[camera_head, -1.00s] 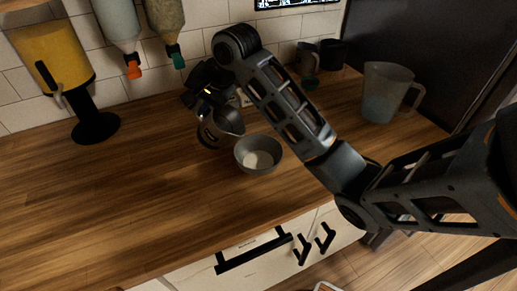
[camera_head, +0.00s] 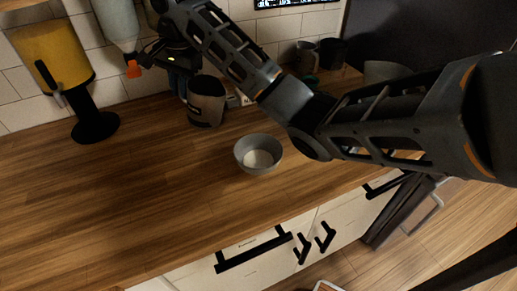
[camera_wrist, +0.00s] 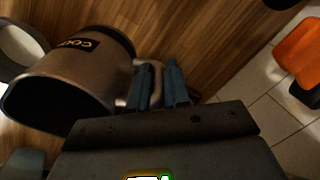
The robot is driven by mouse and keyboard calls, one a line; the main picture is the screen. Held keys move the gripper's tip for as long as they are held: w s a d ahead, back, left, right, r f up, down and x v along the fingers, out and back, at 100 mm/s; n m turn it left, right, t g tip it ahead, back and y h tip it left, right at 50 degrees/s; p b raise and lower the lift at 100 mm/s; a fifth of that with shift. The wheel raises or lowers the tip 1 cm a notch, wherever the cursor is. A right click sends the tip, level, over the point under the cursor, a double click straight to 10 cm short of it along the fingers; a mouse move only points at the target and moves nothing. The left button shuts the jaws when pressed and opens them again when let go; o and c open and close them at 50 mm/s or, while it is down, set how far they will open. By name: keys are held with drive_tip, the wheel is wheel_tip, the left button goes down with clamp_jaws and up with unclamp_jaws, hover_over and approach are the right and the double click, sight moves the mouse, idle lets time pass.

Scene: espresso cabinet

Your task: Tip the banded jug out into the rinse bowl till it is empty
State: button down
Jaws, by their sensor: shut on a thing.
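The banded jug (camera_head: 206,102) is a grey metal jug with a dark band, now left of and behind the bowl in the head view. In the wrist view the jug (camera_wrist: 85,70) shows a black label and a dark mouth; I see no liquid in it. My gripper (camera_head: 178,82) is shut on the jug's handle, with blue fingers (camera_wrist: 159,82) in the wrist view. I cannot tell whether the jug touches the counter. The rinse bowl (camera_head: 241,158) is grey, upright on the counter, with something whitish inside.
A yellow dispenser (camera_head: 55,55) on a black stand is at the left. Dark cups (camera_head: 330,55) stand at the back. A clear jug (camera_head: 385,70) is mostly behind my arm. The counter (camera_head: 120,190) in front is clear.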

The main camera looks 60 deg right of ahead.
drive_tip(key=shift+w+r+g, duration=0.3)
drive_tip(key=shift+r, duration=0.2)
drive_tip(key=shift+w+d+r+g, duration=0.1)
drive_tip(key=shift+g, duration=0.2)
drive_tip(key=shift+w+r+g, duration=0.15)
drive_tip(key=shift+w+g, duration=0.1)
drive_tip(key=shift+g, duration=0.25)
idle(0.7)
